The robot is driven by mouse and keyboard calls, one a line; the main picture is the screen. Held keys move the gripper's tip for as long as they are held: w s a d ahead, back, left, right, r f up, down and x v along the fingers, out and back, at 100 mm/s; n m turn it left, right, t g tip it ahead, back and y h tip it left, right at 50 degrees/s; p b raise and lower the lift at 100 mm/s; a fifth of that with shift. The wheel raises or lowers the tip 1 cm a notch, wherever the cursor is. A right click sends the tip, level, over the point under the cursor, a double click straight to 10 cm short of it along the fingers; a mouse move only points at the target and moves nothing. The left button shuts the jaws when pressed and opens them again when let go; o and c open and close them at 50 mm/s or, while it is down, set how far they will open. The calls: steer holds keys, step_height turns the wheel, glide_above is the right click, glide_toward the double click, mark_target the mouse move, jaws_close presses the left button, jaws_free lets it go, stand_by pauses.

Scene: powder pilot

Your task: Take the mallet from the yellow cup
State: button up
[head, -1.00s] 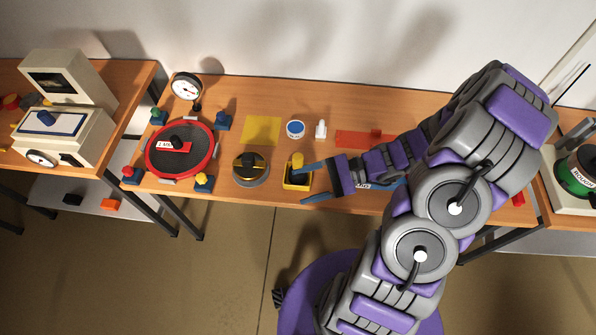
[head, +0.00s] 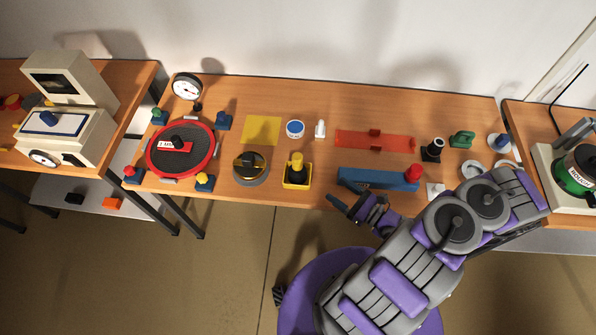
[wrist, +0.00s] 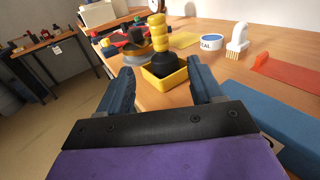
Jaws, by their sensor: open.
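The mallet (head: 297,160) stands upright in the yellow cup (head: 296,185), a low square tray near the table's front edge. Its yellow ribbed handle points up and its black head sits in the cup. In the wrist view, the mallet (wrist: 157,34) and the yellow cup (wrist: 164,80) are ahead, beyond and between my fingertips. My gripper (wrist: 158,82) is open and empty. In the head view, my gripper (head: 338,208) is to the right of the cup and nearer the front, at the table's front edge, apart from both. One finger is hard to make out there.
A blue block (head: 378,179) lies right of the cup, close to my gripper. A round grey and yellow device (head: 251,167) stands just left. A round red-rimmed sieve (head: 181,149) is farther left. A white brush (head: 320,129) and a labelled tub (head: 295,128) stand behind.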

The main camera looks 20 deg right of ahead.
mark_target(300, 170)
steer(key=b+x, duration=0.2)
steer(key=x, duration=1)
steer(key=shift+a+f, duration=0.1)
steer(key=x, duration=0.2)
steer(key=b+x, duration=0.1)
steer(key=shift+w+a+f, duration=0.2)
steer(key=shift+w+a, duration=0.1)
steer(key=shift+w+a+r+b, duration=0.1)
steer(key=shift+w+a+b, duration=0.3)
steer(key=shift+w, duration=0.2)
jaws_close()
